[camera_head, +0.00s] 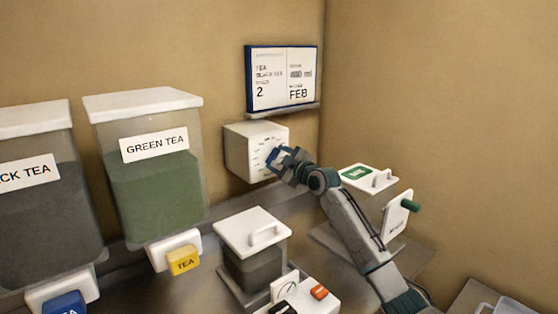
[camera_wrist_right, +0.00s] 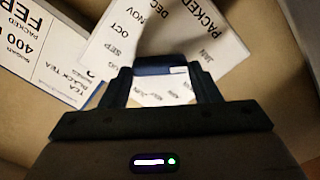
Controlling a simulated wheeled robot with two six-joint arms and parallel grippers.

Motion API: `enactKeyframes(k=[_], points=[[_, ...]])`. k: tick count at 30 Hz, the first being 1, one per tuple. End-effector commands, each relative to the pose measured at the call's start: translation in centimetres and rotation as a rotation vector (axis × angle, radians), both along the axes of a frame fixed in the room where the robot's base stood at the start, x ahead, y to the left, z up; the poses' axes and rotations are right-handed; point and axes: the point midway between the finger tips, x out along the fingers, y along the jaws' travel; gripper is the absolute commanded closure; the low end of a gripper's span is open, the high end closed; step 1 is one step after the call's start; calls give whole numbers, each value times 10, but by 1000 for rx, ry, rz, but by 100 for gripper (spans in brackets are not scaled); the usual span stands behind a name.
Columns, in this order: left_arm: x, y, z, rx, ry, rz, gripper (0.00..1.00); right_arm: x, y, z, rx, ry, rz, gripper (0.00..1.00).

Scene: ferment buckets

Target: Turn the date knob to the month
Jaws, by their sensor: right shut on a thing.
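The white date dial box (camera_head: 243,150) is on the back wall below the order card, and its front face has a ring of small labels. My right gripper (camera_head: 278,158) is at that face, shut on the date knob, which is mostly hidden by the fingers. In the right wrist view the gripper (camera_wrist_right: 160,88) is in front of the dial face (camera_wrist_right: 228,48). Month labels such as SEP, OCT, NOV, DEC and JAN read around it, under the word PACKED. I cannot tell which month the knob points to. My left gripper is not in view.
The blue-framed order card (camera_head: 281,78) reads black tea, 2 and FEB. A green tea bin (camera_head: 155,190) and a black tea bin (camera_head: 45,215) stand left. A lidded clear container (camera_head: 252,255) stands below the dial box.

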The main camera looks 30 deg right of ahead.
Motion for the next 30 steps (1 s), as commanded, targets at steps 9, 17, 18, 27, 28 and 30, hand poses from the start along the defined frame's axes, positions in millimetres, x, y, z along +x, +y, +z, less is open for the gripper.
enactKeyframes(k=[9, 17, 18, 27, 28, 30], points=[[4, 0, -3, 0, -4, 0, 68, 0, 0, 0, 256, 21, 1, 66], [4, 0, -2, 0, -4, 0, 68, 0, -1, 1, 424, 34, 1, 66], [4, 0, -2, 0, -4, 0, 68, 0, -1, 1, 432, 34, 1, 66], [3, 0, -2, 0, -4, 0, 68, 0, -1, 0, 433, 34, 1, 38], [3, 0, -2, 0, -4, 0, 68, 0, -1, 0, 433, 34, 1, 32], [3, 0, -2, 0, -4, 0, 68, 0, -1, 0, 433, 34, 1, 22]])
